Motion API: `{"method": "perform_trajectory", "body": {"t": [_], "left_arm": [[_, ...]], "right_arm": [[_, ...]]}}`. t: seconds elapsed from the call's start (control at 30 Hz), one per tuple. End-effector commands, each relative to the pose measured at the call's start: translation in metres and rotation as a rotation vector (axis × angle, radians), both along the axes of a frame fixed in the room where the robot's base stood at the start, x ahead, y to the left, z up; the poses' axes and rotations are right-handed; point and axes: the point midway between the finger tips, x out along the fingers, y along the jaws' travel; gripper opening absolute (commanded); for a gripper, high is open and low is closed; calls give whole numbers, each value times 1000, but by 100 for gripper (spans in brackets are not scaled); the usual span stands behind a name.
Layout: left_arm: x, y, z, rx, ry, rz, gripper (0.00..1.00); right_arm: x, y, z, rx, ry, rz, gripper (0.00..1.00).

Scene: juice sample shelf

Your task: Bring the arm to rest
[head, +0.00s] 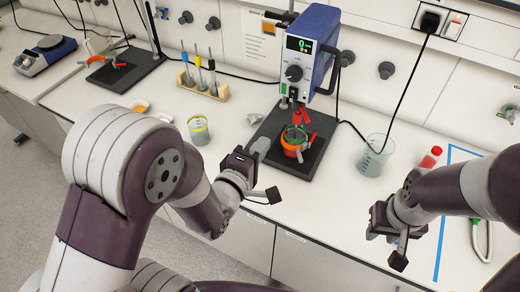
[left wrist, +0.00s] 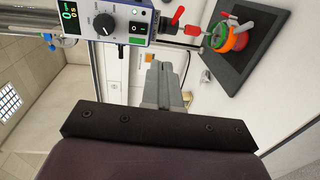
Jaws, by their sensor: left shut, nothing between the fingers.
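My left gripper (head: 259,149) is over the front edge of the bench, just left of the black base plate of the blue device. Its grey fingers (left wrist: 164,86) are together and empty in the left wrist view. My left arm (head: 135,165) is bent and reaches in from the left. My right gripper (head: 382,226) hangs by the front edge at the right, pointing down; its fingers are mostly hidden, so I cannot tell its opening.
The blue device (head: 314,45) stands above an orange-and-green vessel (head: 293,140) on a black plate (head: 315,155). Blue tape (head: 441,240) marks the right.

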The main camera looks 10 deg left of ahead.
Motion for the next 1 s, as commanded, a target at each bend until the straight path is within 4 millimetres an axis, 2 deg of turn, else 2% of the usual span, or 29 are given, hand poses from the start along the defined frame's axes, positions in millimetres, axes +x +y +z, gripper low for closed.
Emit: {"method": "perform_trajectory", "body": {"t": [0.47, 0.57, 0.67, 0.7, 0.8, 0.9, 1.0], "left_arm": [[-1, 0, 0, 0, -1, 0, 0], [-1, 0, -2, 55, -2, -6, 0], [-12, 5, -45, 350, 141, -61, 0], [-20, 8, -63, 518, 227, -117, 0], [-51, 25, -98, 933, 462, -354, 0], [-92, 47, -109, 1210, 662, -681, 0], [-128, 63, -100, 1313, 789, -975, 0]], "right_arm": [[0, 0, 0, 0, 0, 0, 36], [0, 0, 0, 0, 0, 0, 36], [0, 0, 0, 0, 0, 0, 36], [0, 0, 0, 0, 0, 0, 36], [0, 0, -3, 0, 0, 0, 36], [0, 0, -8, 0, 0, 0, 36], [0, 0, -13, 0, 0, 0, 36]]}}
